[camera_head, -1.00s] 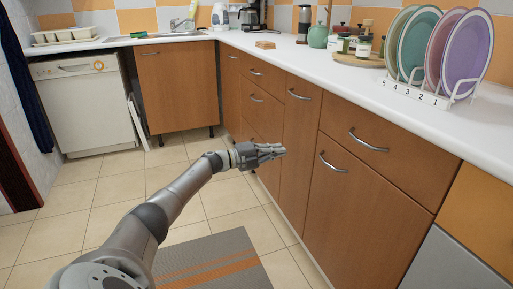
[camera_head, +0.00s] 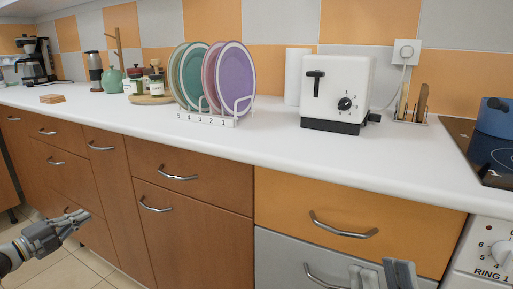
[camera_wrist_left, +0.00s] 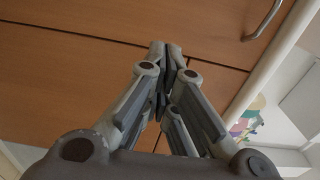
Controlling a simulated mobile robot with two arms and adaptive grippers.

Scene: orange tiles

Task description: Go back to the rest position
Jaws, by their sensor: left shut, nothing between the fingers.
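My left gripper (camera_head: 84,216) is at the lower left of the head view, in front of the brown drawer fronts. It is shut and empty. In the left wrist view its fingers (camera_wrist_left: 165,48) meet at the tips, with brown cabinet panels behind them. My right gripper (camera_head: 384,272) shows only partly at the bottom edge of the head view, in front of the grey drawer. How far its fingers are apart is unclear, and the rest of it is out of frame.
A white counter (camera_head: 290,148) runs along the wall. It carries a plate rack (camera_head: 212,120), a toaster (camera_head: 338,90), and a wooden tray (camera_head: 152,99) of jars. A cooker with a blue pot (camera_head: 495,118) is at the right. Drawer handles (camera_head: 343,228) stick out below the counter.

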